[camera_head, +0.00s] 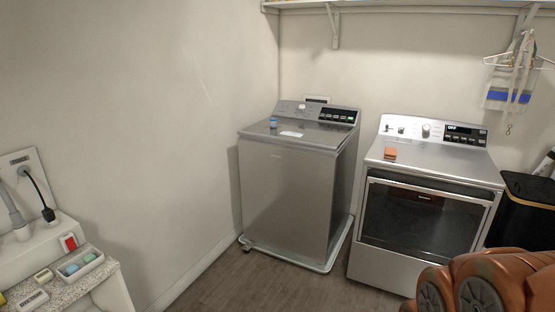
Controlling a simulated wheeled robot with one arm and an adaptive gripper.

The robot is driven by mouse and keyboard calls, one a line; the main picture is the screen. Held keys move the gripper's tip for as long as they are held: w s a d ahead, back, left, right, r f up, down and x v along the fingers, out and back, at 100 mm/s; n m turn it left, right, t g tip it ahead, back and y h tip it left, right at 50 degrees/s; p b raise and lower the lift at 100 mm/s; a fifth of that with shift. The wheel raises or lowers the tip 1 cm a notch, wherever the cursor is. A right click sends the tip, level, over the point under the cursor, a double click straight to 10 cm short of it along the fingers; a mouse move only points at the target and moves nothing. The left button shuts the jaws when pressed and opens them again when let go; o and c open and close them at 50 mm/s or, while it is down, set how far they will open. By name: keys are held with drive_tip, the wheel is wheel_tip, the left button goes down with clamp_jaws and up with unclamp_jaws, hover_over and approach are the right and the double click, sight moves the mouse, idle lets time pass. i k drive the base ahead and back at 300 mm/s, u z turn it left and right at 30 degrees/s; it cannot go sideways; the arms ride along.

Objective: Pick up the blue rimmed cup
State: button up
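A small blue object (273,122) stands on the top left of the grey top-load washer (290,178), near its control panel. It may be the blue rimmed cup, but it is too small to make out a rim. My gripper is not in view. Copper-coloured rounded parts at the lower right look like links of my own arm, far from the washer top.
A black bin (526,205) is at the far right. A stone-topped counter (90,279) with small items is lower left. The floor (255,287) in front is clear.

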sight(273, 121)
drive_tip(key=u, duration=0.15)
drive_tip(key=i, duration=2.05)
drive_tip(key=u, duration=0.45)
drive_tip(key=i, duration=2.5)
drive_tip(key=u, duration=0.1)
